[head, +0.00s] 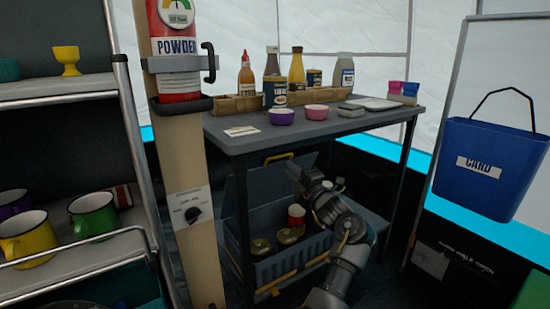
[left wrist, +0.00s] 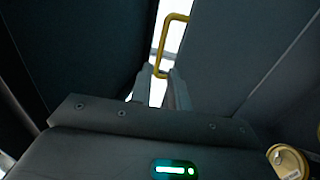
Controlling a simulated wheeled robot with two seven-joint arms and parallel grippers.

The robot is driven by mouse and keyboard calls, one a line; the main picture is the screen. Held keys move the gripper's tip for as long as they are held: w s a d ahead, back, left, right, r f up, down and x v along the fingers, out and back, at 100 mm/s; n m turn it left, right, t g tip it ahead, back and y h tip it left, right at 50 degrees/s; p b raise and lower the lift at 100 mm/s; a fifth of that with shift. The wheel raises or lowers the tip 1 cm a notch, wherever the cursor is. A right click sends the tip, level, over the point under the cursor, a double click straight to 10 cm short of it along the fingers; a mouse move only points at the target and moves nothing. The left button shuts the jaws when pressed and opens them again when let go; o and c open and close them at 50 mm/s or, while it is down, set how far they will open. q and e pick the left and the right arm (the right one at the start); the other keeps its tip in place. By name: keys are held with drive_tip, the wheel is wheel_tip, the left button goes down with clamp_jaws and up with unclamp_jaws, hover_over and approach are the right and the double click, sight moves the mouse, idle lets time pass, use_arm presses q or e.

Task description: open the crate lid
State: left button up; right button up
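The blue-grey crate (head: 290,262) stands on the low shelf under the table. Its lid (head: 264,190) is raised and stands up at the crate's left and back side, so the inside shows. A yellow handle (head: 278,158) sits on the lid's top edge; it also shows in the left wrist view (left wrist: 164,48). My left gripper (head: 297,171) is beside the raised lid, its fingertips partly hidden in the head view. In the left wrist view its fingers (left wrist: 158,88) are apart with a bright gap between, close to the handle's lower end. Contact is unclear. My right gripper is not seen.
Inside the crate are a red-and-white can (head: 297,216) and several tins. The table (head: 340,125) above holds bottles, bowls and jars. A wooden post (head: 185,170) and a mug shelf (head: 75,262) stand left. A blue bin (head: 490,165) hangs right.

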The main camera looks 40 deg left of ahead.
use_arm(q)
drive_tip(key=b+x, duration=0.3)
drive_tip(key=x, duration=0.7)
drive_tip(key=shift+c, duration=0.5)
clamp_jaws()
